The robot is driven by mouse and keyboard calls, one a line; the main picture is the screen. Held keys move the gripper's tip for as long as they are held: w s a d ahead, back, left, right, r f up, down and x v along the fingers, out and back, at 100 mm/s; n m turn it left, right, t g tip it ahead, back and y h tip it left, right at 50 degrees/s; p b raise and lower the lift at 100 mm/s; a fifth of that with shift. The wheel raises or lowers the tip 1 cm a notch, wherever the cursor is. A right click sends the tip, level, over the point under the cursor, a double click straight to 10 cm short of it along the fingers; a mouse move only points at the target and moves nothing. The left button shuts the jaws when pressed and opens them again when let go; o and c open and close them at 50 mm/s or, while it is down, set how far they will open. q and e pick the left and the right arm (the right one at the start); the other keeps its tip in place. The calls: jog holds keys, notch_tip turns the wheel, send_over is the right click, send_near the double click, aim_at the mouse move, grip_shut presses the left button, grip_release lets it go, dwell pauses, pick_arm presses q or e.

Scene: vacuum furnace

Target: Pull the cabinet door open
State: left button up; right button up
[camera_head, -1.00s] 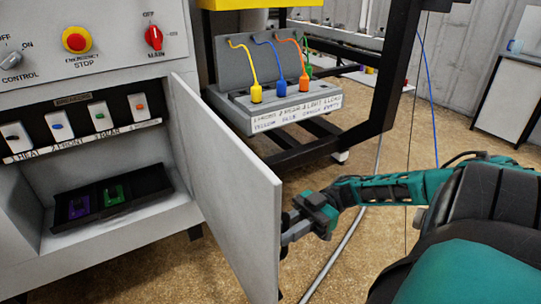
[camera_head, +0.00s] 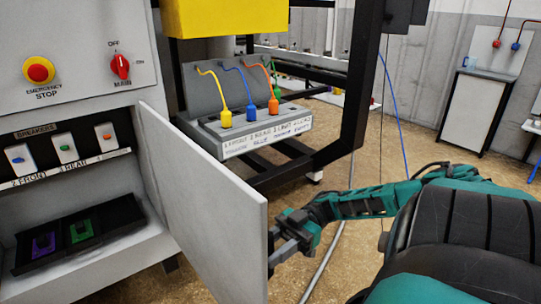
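The cabinet door (camera_head: 205,210) is a flat grey panel, swung well out from the cabinet (camera_head: 85,85). It stands open, and the breaker shelf and lower recess show behind it. My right gripper (camera_head: 276,245) is at the door's outer edge, low down, on the far side of the panel. Its fingertips are partly hidden by the door, so I cannot tell whether they grip a handle there. My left gripper is not in view.
The cabinet front carries a red emergency stop (camera_head: 39,70) and a red main switch (camera_head: 120,66). A black tray (camera_head: 80,235) sits in the recess. A grey box with coloured plugs (camera_head: 250,125) stands on a black frame behind the door. Open floor lies to the right.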

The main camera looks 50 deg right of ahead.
jog(key=shift+d, duration=0.1)
jog(key=s+d+b, duration=0.2)
jog(key=d+b, duration=0.2)
jog(key=d, duration=0.8)
jog(key=shift+s+d, duration=0.2)
jog(key=shift+d, duration=0.05)
